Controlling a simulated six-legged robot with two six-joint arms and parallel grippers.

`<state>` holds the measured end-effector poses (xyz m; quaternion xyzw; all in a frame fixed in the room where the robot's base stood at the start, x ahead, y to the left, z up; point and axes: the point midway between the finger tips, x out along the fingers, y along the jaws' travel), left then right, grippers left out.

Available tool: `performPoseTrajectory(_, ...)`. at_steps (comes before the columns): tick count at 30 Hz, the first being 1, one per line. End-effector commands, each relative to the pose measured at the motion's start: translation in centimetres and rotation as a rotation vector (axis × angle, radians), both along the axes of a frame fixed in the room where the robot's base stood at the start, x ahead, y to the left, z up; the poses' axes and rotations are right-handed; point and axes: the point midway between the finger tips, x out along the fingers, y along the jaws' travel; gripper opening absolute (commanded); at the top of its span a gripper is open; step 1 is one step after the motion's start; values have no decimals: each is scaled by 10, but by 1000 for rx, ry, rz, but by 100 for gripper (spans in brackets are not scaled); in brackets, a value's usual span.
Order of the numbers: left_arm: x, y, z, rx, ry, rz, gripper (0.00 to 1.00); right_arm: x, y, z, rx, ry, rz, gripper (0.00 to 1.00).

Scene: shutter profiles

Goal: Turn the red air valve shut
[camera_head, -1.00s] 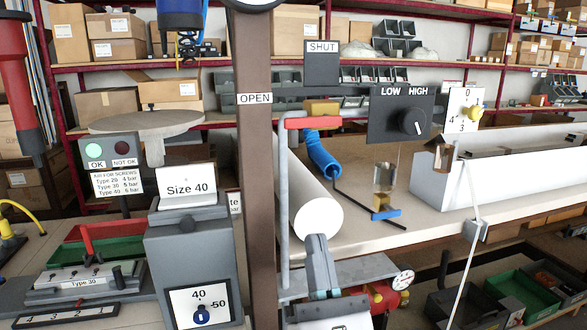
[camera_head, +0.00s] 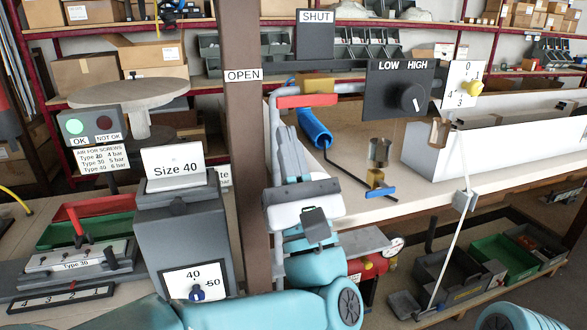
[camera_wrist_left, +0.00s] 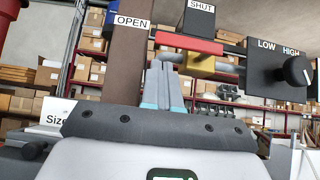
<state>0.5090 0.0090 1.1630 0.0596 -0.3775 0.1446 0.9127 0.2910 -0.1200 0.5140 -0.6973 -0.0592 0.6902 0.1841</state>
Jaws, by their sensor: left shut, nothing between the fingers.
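The red valve lever (camera_head: 307,101) lies level across the top of the grey pipe, in front of a yellow valve body (camera_head: 314,80). The OPEN label (camera_head: 243,75) is on the brown post to its left, and the SHUT sign (camera_head: 316,17) stands above it. The lever also shows in the left wrist view (camera_wrist_left: 190,42). My left gripper (camera_head: 287,130) is shut and empty, fingers pointing up, just below the lever's left part. In the wrist view its fingertips (camera_wrist_left: 166,66) sit below the lever; I cannot tell whether they touch. My right gripper is out of view.
The brown post (camera_head: 246,150) stands close left of the gripper, and the grey pipe (camera_head: 272,140) runs beside the fingers. A blue hose (camera_head: 314,128) curves behind. A LOW/HIGH dial panel (camera_head: 398,100) is at the right. The Size 40 box (camera_head: 180,225) stands left.

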Motion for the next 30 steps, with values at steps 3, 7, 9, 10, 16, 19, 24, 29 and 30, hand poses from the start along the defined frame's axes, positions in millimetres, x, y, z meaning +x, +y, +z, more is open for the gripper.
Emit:
performPoseTrajectory(3, 1, 0, 14, -1, 0, -1, 0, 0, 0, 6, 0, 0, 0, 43)
performPoseTrajectory(7, 2, 0, 18, 0, 0, 0, 0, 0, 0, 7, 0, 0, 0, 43)
performPoseTrajectory(9, 2, 0, 18, 0, 1, -1, 0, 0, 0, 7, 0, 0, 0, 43)
performPoseTrajectory(10, 2, 0, 18, 0, 1, -1, 0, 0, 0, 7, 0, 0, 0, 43)
performPoseTrajectory(16, 2, 0, 18, 0, 1, -1, 0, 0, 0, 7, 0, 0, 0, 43)
performPoseTrajectory(19, 2, 1, 17, 4, 2, 0, 0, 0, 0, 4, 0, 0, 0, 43)
performPoseTrajectory(24, 1, 3, 17, 36, 12, 1, 0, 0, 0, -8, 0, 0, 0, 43)
performPoseTrajectory(29, 1, 3, 20, 59, 18, 0, 0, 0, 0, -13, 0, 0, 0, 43)
performPoseTrajectory(30, 1, 3, 21, 65, 20, 0, 0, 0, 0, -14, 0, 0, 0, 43)
